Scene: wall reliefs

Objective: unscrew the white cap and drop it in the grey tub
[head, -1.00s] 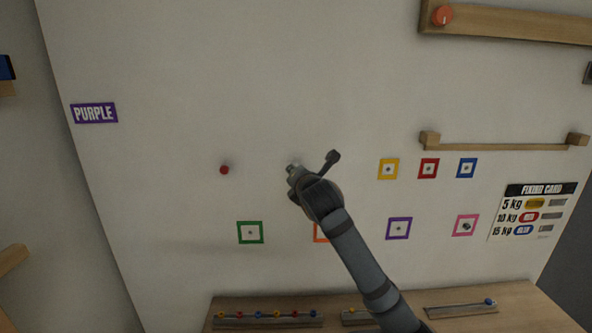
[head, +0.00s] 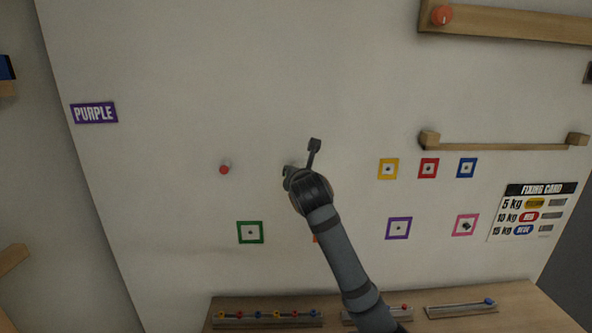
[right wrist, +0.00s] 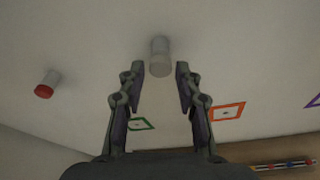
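The white cap (right wrist: 160,66) is the pale end of a short stub standing out from the wall in the right wrist view. In the head view it is hidden or too faint to make out by my gripper. My right gripper (right wrist: 156,68) is open, with its fingertips on either side of the stub's end and a gap on each side. In the head view my right gripper (head: 288,178) is close to the wall, its fingers mostly hidden by the wrist. My left gripper is not in view. No grey tub is visible.
A red-capped stub (head: 224,169) stands out from the wall to the left. Coloured square frames, such as the green one (head: 250,232), are on the wall. A wooden rail (head: 505,146) is at right. A wooden ledge (head: 260,302) with racks of coloured pieces runs below.

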